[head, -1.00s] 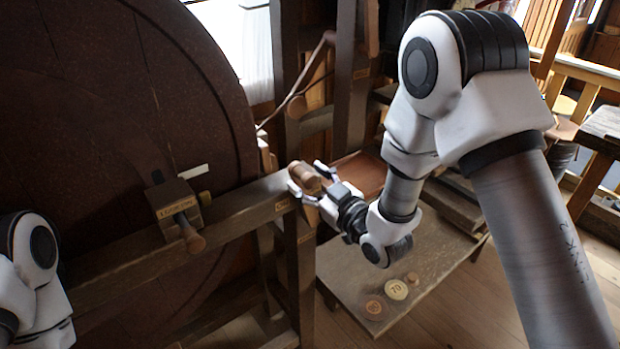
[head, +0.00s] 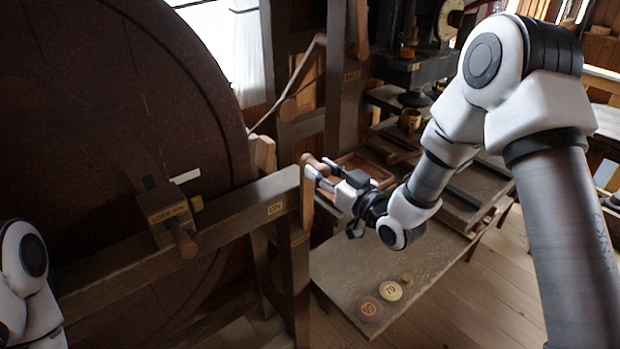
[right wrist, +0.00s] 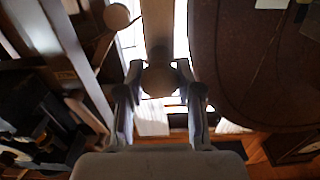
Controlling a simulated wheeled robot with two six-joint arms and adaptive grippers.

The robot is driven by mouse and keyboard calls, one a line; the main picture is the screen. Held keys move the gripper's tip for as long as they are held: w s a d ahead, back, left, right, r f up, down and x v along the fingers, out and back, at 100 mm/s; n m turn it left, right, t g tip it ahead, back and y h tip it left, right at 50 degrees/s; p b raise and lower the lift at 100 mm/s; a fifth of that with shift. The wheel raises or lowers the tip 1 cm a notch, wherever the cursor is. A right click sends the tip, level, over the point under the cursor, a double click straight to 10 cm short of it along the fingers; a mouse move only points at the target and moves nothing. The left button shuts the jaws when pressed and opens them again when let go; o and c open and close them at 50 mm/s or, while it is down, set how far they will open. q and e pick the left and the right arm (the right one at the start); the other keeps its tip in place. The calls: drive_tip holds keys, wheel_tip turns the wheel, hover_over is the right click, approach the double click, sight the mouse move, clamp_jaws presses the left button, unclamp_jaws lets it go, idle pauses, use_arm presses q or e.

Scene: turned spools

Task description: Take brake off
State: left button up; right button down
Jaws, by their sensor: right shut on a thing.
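The brake lever (head: 307,200) is a light wooden bar standing nearly upright at the right end of the beam, beside a small plate (head: 275,208) that seems to read ON. A turned brown handle (head: 312,162) sticks out at its top. My right gripper (head: 318,174) is shut on this handle. In the right wrist view the round end of the handle (right wrist: 158,80) sits between my two fingers (right wrist: 160,98). My left gripper is out of view; only part of my left arm shows at the lower left.
A large dark brown wheel (head: 90,90) fills the left. A labelled block (head: 167,211) with a wooden peg (head: 184,241) sits on the beam (head: 235,205). Low bench (head: 340,265) holds numbered discs (head: 390,291). A reddish tray (head: 365,165) lies behind my gripper.

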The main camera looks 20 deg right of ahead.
drive_tip(key=w+d+m, duration=0.2)
drive_tip(key=d+m, duration=0.1)
drive_tip(key=d, duration=0.3)
drive_tip(key=shift+f+m+b, duration=0.35)
drive_tip(key=shift+m, duration=0.05)
drive_tip(key=shift+w, duration=0.1)
drive_tip(key=c, duration=1.1)
unclamp_jaws()
drive_tip(key=o, duration=0.4)
drive_tip(key=shift+c, duration=0.2)
drive_tip(key=shift+d+f, duration=0.1)
drive_tip(key=shift+f, duration=0.1)
drive_tip(key=v, duration=1.2)
